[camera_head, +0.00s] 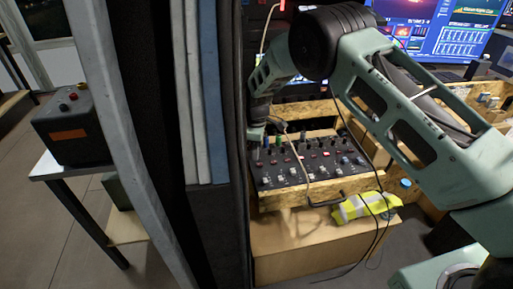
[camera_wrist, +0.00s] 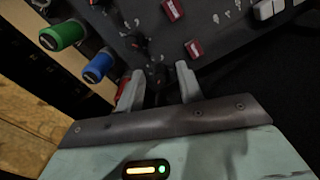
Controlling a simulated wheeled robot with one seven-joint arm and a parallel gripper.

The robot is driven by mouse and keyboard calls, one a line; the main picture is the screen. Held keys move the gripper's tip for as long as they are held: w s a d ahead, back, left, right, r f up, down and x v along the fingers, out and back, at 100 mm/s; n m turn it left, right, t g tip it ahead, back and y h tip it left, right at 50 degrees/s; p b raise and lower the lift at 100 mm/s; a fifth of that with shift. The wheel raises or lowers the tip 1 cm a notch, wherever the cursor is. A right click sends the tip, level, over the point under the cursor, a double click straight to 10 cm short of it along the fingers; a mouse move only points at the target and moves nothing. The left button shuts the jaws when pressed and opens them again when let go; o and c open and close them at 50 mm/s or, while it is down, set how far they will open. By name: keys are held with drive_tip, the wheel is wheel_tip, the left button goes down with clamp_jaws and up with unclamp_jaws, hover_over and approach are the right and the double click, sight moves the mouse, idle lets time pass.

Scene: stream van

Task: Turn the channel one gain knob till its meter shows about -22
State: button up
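The dark mixer panel (camera_head: 300,178) carries several knobs and small lit red displays. In the wrist view the panel fills the top, with a green knob (camera_wrist: 64,35) and a blue knob (camera_wrist: 98,67) at left. A red knob (camera_wrist: 123,83) is partly hidden behind my left finger. My gripper (camera_wrist: 158,84) has its two pale fingers apart, with a small dark knob (camera_wrist: 157,73) showing between their tips. I cannot tell whether either finger touches it. Which knob is channel one's gain, and any meter number, cannot be read. In the head view my gripper (camera_head: 257,133) is at the panel's far-left edge.
Monitors (camera_head: 445,35) stand behind the wooden desk. A yellow hi-vis vest (camera_head: 362,206) and dark cables lie in front of the panel. A black box (camera_head: 72,127) sits on a side table.

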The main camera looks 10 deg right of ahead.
clamp_jaws()
drive_tip(key=shift+m, duration=0.3)
drive_tip(key=m+b, duration=0.1)
drive_tip(key=m, duration=0.4)
drive_tip(key=shift+b, duration=0.35)
drive_tip(key=m, duration=0.5)
drive_tip(key=shift+m+b, duration=0.3)
drive_tip(key=shift+m, duration=0.1)
unclamp_jaws()
